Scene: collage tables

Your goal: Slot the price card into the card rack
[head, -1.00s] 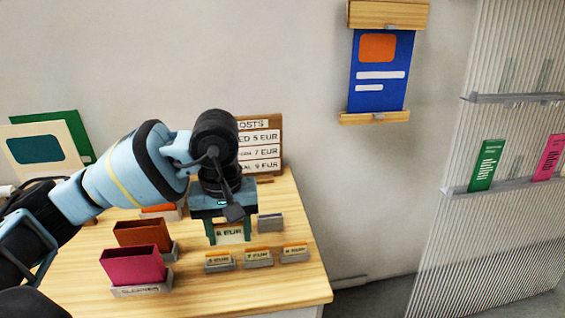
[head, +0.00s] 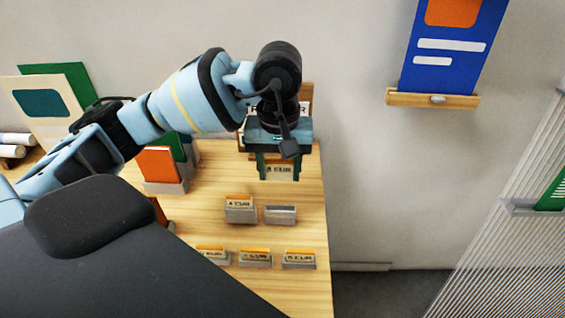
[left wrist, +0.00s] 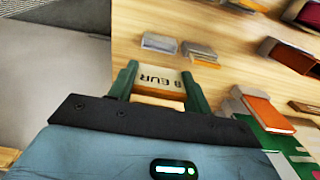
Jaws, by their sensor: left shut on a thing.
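My left gripper (head: 279,177) is shut on a pale price card (head: 280,169) with an orange edge, held above the table. The card also shows in the left wrist view (left wrist: 158,78), reading 8 EUR upside down between the green fingers. In the head view, a small grey card rack (head: 281,214) stands empty on the table, lower in the picture than the card and apart from it. It also shows in the left wrist view (left wrist: 162,43). My right gripper is not in view.
A filled rack (head: 240,210) stands just left of the empty one. Three filled racks (head: 255,259) line the front. An orange booklet in a holder (head: 161,166) stands to the left. A price board is mostly hidden behind my arm. The table's right edge is clear.

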